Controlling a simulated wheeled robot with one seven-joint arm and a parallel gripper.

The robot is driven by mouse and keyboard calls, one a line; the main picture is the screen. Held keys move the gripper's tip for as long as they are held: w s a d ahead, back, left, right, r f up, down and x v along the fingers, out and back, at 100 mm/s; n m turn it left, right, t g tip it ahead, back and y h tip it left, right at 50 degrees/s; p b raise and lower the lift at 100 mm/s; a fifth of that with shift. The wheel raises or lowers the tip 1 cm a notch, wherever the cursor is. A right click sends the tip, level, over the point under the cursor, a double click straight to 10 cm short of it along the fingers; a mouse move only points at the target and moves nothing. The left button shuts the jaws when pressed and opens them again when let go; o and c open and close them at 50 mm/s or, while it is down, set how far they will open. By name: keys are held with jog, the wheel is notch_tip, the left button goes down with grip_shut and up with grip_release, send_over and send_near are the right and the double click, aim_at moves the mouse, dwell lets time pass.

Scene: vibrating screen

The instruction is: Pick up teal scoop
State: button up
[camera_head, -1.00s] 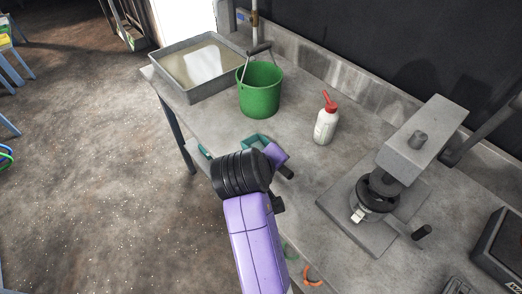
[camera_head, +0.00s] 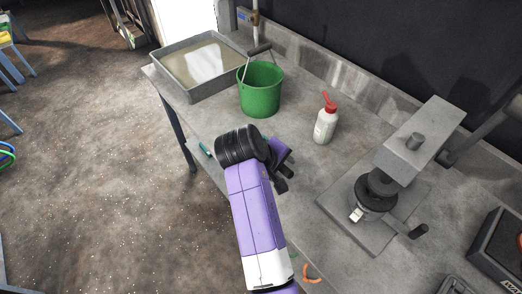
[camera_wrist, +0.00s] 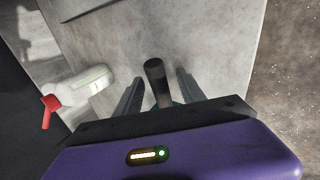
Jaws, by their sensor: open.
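My gripper (camera_head: 281,185) is low over the workbench, right of my purple arm in the head view. In the wrist view its two fingers (camera_wrist: 160,92) are apart, one on each side of a dark rounded handle (camera_wrist: 154,75). A little teal shows at the base of this handle, so it looks like part of the teal scoop. I cannot tell whether the fingers touch it. My arm hides most of the scoop in the head view. A small teal piece (camera_head: 206,150) shows at the bench's left edge; I cannot tell what it belongs to.
A green bucket (camera_head: 261,92) and a grey tray (camera_head: 181,88) stand at the back left of the bench (camera_head: 315,180). A white bottle with a red top (camera_head: 325,124) stands behind my gripper. A grey device (camera_head: 412,140) stands to the right.

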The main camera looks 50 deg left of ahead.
jog(key=shift+w+f, duration=0.15)
jog(key=shift+f, duration=0.05)
grip_shut()
jog(key=shift+r, duration=0.2)
notch_tip(320, 180, up, 20)
jog(key=b, duration=0.1)
dwell(0.5)
